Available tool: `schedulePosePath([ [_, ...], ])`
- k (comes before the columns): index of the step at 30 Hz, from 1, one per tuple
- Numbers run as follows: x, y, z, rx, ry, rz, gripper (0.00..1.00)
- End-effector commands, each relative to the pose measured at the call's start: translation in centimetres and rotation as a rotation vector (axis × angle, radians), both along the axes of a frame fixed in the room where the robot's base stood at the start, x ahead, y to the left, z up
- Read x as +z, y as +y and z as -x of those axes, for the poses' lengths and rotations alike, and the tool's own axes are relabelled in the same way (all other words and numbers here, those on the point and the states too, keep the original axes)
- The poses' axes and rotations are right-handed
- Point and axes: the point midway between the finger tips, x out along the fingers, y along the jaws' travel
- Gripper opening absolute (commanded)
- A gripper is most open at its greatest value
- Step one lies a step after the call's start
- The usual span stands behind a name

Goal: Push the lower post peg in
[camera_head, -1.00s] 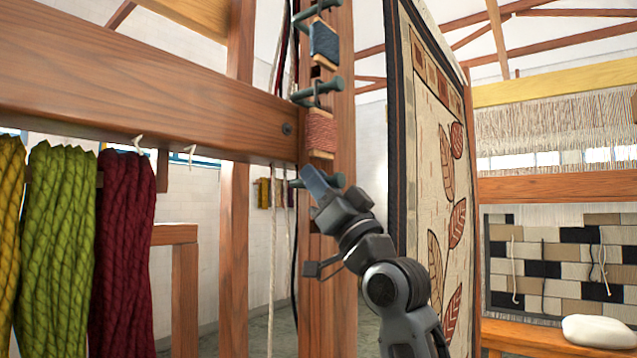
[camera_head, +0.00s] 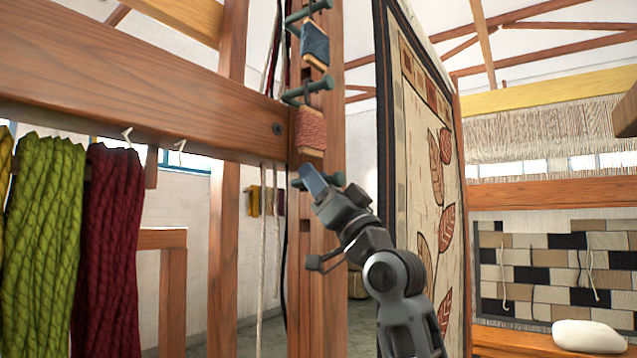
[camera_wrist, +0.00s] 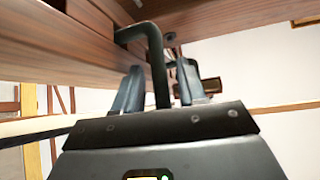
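The lower post peg (camera_head: 337,179) is a dark grey-green peg on the wooden post (camera_head: 304,250), below the spool of pink thread. My gripper (camera_head: 313,182) is at this peg in the head view and hides much of it. In the wrist view, a dark bent bar (camera_wrist: 154,60), apparently this peg, comes from the wood and runs down between the two fingers of my gripper (camera_wrist: 158,88). The fingers stand apart, with a gap visible between the bar and the right finger. How deep the peg sits in the post is hidden.
Higher pegs (camera_head: 308,90) stick out of the post above, with a pink spool (camera_head: 311,131) and a blue spool (camera_head: 314,46). A thick crossbeam (camera_head: 150,95) meets the post at left; green (camera_head: 45,230) and dark red skeins (camera_head: 108,240) hang below it. A leaf-patterned rug (camera_head: 420,150) stands close at right.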

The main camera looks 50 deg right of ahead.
Motion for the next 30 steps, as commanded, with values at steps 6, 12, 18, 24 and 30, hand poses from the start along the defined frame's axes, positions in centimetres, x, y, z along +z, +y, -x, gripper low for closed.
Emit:
schedulePosePath([
  [6, 0.0, 0.0, 0.1, 0.000, -0.001, 0.000, 0.41],
  [12, -1.6, 0.2, 1.4, -0.002, 0.000, -0.001, 0.41],
  [18, -3.9, 0.5, 3.8, -0.001, 0.000, -0.001, 0.41],
  [24, -5.3, 0.8, 5.3, -0.001, 0.000, -0.001, 0.41],
  [30, -5.4, 0.9, 5.6, -0.001, -0.001, 0.001, 0.41],
])
